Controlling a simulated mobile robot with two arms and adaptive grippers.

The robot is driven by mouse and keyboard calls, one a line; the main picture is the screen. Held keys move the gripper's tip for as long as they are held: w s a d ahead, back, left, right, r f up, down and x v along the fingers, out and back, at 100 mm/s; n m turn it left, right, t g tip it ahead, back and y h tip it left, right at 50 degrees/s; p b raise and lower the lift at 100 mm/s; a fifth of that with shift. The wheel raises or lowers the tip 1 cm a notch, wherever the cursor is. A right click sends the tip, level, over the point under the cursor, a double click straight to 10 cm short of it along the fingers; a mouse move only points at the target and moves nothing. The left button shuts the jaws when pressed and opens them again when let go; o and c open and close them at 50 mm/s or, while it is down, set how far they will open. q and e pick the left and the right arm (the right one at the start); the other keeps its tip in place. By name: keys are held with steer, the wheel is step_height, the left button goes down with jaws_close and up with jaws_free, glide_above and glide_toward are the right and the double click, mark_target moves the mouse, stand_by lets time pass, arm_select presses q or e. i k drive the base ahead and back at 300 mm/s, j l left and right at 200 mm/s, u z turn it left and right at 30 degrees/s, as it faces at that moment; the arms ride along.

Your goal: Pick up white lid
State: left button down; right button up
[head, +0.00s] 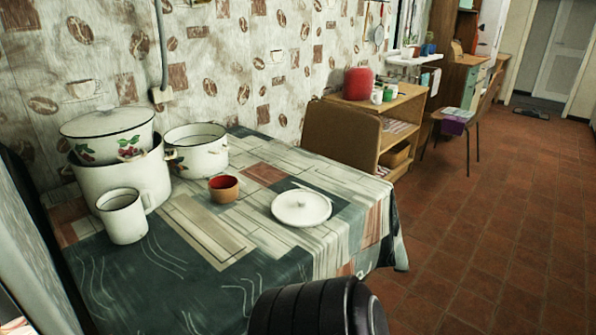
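The white lid (301,208) lies flat on the patterned tablecloth, right of the middle of the table (208,232). It is round with a small knob on top, and nothing covers it. A dark ribbed rounded shape at the bottom centre stands in front of the table's near edge; it appears to be part of my own body. Neither of my grippers shows in the head view.
A small red-brown bowl (224,188) sits left of the lid. A white mug (123,216), an open white pot (196,152) and stacked pots (120,170) with a lid stand further left. A chair back (341,133) is behind the table. The tiled floor (500,230) at right is clear.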

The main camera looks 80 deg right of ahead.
mark_target(297, 209)
steer(key=z, duration=2.6)
steer(key=i+l+u, duration=0.1)
steer(key=l, duration=0.25)
steer(key=i+l+u, duration=0.15)
steer(key=i+l, duration=0.15)
steer(key=l, duration=0.1)
